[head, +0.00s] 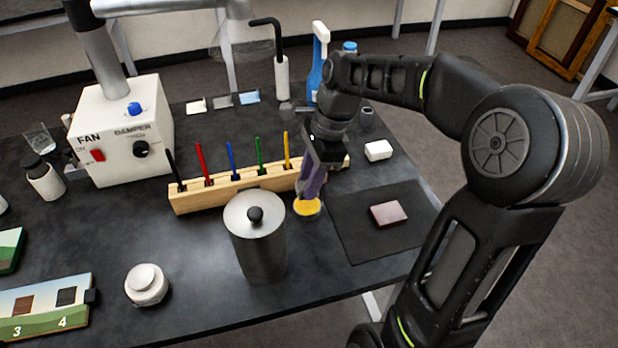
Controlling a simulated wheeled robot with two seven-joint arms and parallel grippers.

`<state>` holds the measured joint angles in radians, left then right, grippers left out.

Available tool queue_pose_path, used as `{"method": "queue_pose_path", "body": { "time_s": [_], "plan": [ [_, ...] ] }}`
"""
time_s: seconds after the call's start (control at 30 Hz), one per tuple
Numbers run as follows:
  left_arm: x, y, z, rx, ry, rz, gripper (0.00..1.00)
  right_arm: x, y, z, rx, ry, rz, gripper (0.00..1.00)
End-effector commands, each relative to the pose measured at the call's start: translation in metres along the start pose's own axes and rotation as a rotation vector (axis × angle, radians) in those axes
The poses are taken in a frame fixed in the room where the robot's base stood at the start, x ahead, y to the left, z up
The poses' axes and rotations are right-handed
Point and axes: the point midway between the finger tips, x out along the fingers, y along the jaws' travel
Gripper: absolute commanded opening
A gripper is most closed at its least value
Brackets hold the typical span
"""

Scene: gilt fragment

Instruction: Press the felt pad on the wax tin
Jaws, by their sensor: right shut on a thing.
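The wax tin (307,208) is a small round tin with a yellow top, on the black table in front of the wooden pen rack's right part. My right gripper (312,190) points down right over the tin, shut on a purple-grey piece that looks like the felt pad (314,182). The fingers hide much of the pad. Its lower end is at the tin's back edge in the picture; I cannot tell whether it touches the wax. My left gripper is not in view.
A lidded metal canister (258,245) stands close left of the tin. A dark mat (360,240) with a pinkish block (388,213) lies to the right. The wooden rack (225,193) holds several coloured sticks. A white block (378,150) lies behind the mat.

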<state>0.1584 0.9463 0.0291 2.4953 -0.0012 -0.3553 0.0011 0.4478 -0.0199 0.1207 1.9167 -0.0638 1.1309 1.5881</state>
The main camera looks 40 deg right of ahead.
Motion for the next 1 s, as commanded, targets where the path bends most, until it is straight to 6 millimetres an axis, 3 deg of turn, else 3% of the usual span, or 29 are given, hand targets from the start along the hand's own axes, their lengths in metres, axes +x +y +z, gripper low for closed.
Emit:
{"method": "queue_pose_path", "body": {
  "time_s": [0.1,0.3,1.0],
  "plan": [
    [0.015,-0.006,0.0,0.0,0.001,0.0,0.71,0.017,0.0,-0.005,0.0,0.0,0.0,0.0],
    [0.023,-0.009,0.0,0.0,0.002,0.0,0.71,0.026,0.0,-0.007,0.0,0.0,0.0,0.0],
    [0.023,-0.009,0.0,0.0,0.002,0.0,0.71,0.026,0.0,-0.007,0.0,0.0,0.001,0.0]
  ]
}}
